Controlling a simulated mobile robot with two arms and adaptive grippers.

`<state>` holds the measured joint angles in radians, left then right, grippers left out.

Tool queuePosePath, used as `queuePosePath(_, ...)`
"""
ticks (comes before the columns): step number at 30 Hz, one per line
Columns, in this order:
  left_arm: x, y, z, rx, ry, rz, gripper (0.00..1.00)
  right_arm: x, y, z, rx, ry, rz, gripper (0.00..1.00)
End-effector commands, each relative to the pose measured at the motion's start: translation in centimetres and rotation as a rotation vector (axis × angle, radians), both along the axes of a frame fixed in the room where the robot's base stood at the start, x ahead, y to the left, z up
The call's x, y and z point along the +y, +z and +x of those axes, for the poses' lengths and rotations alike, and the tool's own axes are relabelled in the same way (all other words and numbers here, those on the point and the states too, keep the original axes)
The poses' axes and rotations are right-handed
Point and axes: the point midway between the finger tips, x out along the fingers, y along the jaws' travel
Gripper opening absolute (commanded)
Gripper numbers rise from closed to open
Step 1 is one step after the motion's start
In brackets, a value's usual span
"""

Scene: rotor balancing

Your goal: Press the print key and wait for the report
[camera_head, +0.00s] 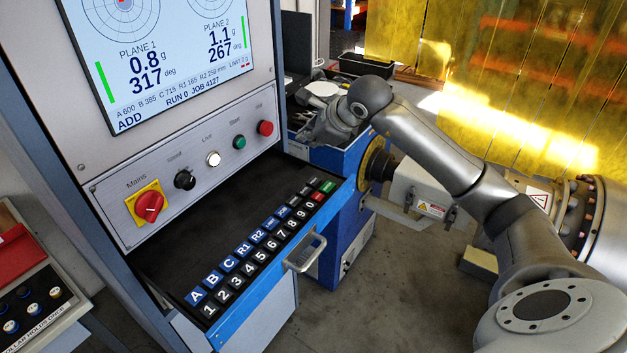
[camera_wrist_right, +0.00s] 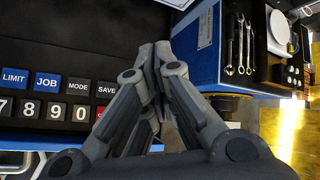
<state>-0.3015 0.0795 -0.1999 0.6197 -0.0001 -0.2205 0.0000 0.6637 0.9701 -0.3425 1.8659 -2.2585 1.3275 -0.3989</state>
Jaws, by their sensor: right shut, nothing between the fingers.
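The key panel (camera_head: 170,251) is a black sloping shelf with two rows of keys at its front. A green key (camera_head: 328,187) and a red key (camera_head: 318,196) are at its right end; I cannot read their labels, nor tell which is the print key. My right gripper (camera_head: 306,138) is shut and empty, above and behind the right end of the keys. In the wrist view its closed fingers (camera_wrist_right: 157,58) are over the black panel, right of the SAVE key (camera_wrist_right: 107,90), and hide what lies beneath. The screen (camera_head: 165,65) shows ADD, RUN 0 and JOB 4127. My left gripper is out of view.
A mains switch (camera_head: 149,206) and several buttons line the cabinet front above the keys. A metal handle (camera_head: 305,253) sticks out from the front edge. A blue tool cabinet (camera_head: 346,215) stands just right, with spanners (camera_wrist_right: 240,45) on top. A red box (camera_head: 20,250) is at left.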

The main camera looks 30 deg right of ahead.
Motion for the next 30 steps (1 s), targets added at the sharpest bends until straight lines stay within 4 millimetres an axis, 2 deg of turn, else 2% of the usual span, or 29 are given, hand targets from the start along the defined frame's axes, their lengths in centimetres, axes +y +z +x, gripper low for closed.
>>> queuePosePath(8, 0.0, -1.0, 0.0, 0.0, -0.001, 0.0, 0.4, 0.1, -1.9, 0.0, 0.002, 0.001, 0.003, 0.0)
queuePosePath(18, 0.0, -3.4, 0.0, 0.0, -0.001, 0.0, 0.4, 0.1, -6.7, 0.0, 0.002, 0.002, 0.004, 0.0)
queuePosePath(21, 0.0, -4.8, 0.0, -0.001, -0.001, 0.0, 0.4, 0.0, -7.9, 0.0, -0.001, 0.002, 0.002, 0.0)
queuePosePath(30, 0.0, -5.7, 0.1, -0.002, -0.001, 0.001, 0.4, 0.1, -8.8, 0.0, -0.001, 0.001, 0.002, 0.0)
